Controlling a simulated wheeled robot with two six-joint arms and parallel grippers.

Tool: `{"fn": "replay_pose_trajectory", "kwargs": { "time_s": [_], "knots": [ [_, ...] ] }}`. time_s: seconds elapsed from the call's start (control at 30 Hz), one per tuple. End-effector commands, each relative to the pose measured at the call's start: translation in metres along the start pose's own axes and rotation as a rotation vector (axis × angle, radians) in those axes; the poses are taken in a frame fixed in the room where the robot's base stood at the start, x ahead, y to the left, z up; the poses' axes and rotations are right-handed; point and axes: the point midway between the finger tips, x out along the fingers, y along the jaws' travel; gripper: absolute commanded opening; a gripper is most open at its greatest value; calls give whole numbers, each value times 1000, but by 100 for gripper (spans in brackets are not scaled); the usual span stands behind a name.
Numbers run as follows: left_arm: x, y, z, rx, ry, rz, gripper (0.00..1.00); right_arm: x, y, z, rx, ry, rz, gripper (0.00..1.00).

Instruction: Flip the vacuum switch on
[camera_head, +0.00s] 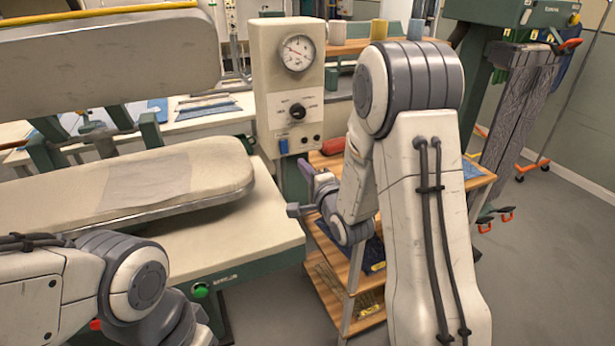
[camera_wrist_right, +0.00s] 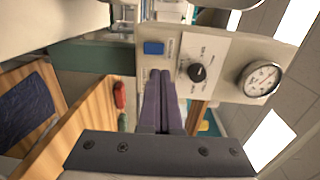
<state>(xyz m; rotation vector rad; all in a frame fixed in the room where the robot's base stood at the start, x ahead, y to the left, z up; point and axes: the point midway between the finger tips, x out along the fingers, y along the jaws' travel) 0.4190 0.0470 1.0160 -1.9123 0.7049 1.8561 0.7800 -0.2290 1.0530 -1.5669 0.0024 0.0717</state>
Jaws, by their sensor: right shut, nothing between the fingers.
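A cream control box (camera_head: 270,75) stands behind the pressing table. A blue switch (camera_head: 284,146) sits low on its front and also shows in the right wrist view (camera_wrist_right: 154,47); whether it is on or off is too small to tell. A black knob (camera_head: 297,111) and a round gauge (camera_head: 297,52) are above it. My right gripper (camera_head: 305,166) is shut and empty, with its purple fingers just below the box and close to the switch. The wrist view, turned sideways, shows the fingertips (camera_wrist_right: 160,73) near the switch; I cannot tell if they touch. My left gripper is out of view.
The padded press bed (camera_head: 200,175) and raised press head (camera_head: 100,50) fill the left. A wooden shelf cart (camera_head: 482,178) stands behind my right arm. A red object (camera_head: 333,146) lies on it. A green button (camera_head: 201,290) is on the table front.

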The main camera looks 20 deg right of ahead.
Motion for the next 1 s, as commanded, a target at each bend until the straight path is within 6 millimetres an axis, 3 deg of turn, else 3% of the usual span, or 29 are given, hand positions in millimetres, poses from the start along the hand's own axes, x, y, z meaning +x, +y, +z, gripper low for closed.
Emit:
{"fn": "replay_pose_trajectory", "kwargs": {
  "time_s": [0.2, 0.77, 0.87, 1.0],
  "knots": [
    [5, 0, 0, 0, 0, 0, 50, -20, 0, 1, 0, -2, 0, 0],
    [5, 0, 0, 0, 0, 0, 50, -21, 0, 5, -8, -9, 8, 0],
    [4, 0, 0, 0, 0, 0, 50, -20, 2, 18, -68, -29, 54, 0],
    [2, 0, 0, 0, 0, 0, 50, -26, 13, 59, -276, -110, 209, 0]
  ]
}}
